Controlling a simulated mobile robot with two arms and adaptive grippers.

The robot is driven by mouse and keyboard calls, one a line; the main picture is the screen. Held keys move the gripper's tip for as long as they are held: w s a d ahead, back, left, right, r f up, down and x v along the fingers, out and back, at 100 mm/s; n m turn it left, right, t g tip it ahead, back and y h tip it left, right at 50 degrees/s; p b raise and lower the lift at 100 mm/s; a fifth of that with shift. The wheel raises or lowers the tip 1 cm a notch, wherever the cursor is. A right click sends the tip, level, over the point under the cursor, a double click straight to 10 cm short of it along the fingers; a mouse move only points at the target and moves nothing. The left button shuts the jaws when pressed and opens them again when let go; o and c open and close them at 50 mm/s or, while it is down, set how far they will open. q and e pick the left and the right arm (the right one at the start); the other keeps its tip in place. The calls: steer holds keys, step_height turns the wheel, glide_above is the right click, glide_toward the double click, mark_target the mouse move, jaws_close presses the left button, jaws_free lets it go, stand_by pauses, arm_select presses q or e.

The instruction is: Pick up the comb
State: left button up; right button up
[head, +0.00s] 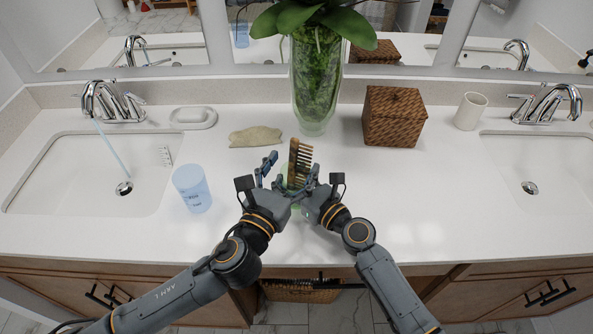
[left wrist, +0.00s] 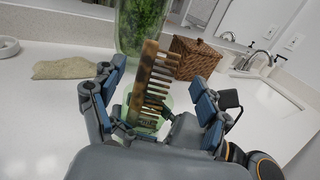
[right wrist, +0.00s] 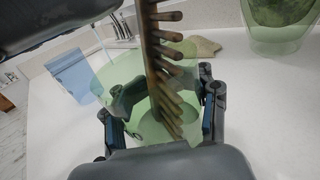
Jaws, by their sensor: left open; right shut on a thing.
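The comb (head: 293,156) is wooden and wide-toothed. It stands roughly upright in a translucent green cup (right wrist: 160,133), above the middle of the counter. My right gripper (right wrist: 163,105) is shut on the cup, its fingers on either side of it. My left gripper (left wrist: 160,100) is open, with the comb between its spread fingers in the left wrist view (left wrist: 146,75). I cannot tell whether any left finger touches the comb. In the head view, the grippers largely hide the cup, and the comb's lower end is hidden too.
A blue cup (head: 192,189) stands left of my left gripper. Behind are a tan cloth-like piece (head: 256,137), a glass plant vase (head: 315,85), a wicker box (head: 393,117), a white tumbler (head: 470,111) and a soap dish (head: 193,117). Sinks lie at both sides. The right-front counter is clear.

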mark_target(300, 150)
arm_select(q)
steer(key=x, duration=0.5)
steer(key=c, duration=1)
